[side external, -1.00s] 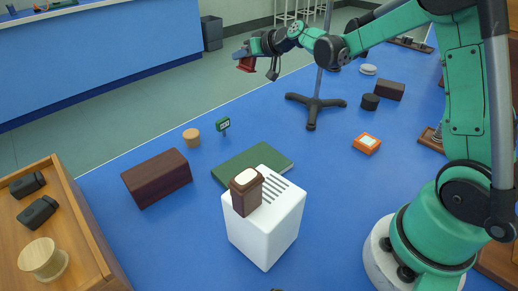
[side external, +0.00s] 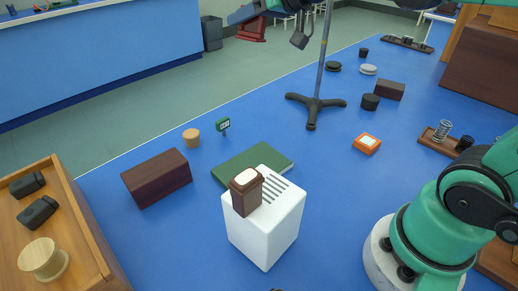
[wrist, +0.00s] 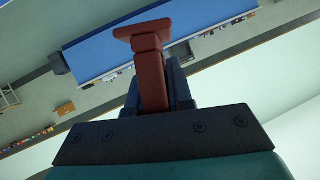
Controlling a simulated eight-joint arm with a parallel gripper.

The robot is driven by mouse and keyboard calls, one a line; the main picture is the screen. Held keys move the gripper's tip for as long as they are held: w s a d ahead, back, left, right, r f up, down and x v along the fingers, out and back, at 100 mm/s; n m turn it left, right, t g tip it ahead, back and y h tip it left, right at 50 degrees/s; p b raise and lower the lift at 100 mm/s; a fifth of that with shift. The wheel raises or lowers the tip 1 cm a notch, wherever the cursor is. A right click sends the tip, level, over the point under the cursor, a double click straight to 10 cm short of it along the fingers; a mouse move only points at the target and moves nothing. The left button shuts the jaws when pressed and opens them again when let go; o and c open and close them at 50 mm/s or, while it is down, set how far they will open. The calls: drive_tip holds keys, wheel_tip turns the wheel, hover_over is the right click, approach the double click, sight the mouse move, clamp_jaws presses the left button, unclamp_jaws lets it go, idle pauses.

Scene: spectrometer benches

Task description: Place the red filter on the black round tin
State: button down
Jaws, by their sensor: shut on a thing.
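The red filter (side external: 251,28) is held high at the top of the side view, well above the bench. It also shows in the wrist view (wrist: 150,66) as a red stem with a wider flat end, between the fingers. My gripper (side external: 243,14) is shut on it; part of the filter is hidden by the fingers. A flat black round tin (side external: 333,67) lies on the blue bench behind the stand, lower and to the right of the gripper. A short black cylinder (side external: 370,102) stands nearer, to the right of the stand.
A stand (side external: 315,103) with a tall pole rises between gripper and tin. A grey round tin (side external: 368,70) and a dark brown block (side external: 389,90) are close by. An orange box (side external: 367,143) lies nearer. A white box (side external: 264,225) bears a brown container (side external: 246,192).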

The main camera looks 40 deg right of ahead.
drive_tip(key=d+f+m+h, duration=0.1)
drive_tip(key=d+m+h, duration=0.35)
drive_tip(key=d, duration=0.55)
drive_tip(key=m+g+h, duration=0.3)
drive_tip(key=m+h, duration=0.2)
drive_tip(key=h, duration=0.3)
hover_over(370, 102)
drive_tip(key=w+d, duration=0.2)
drive_tip(key=d, duration=0.1)
drive_tip(key=f, duration=0.2)
drive_tip(key=shift+n, duration=0.25)
drive_tip(key=f, duration=1.5)
drive_tip(key=shift+d+f, duration=0.3)
drive_tip(key=shift+f, duration=2.1)
drive_tip(key=shift+f, duration=0.1)
drive_tip(key=c, duration=0.8)
unclamp_jaws()
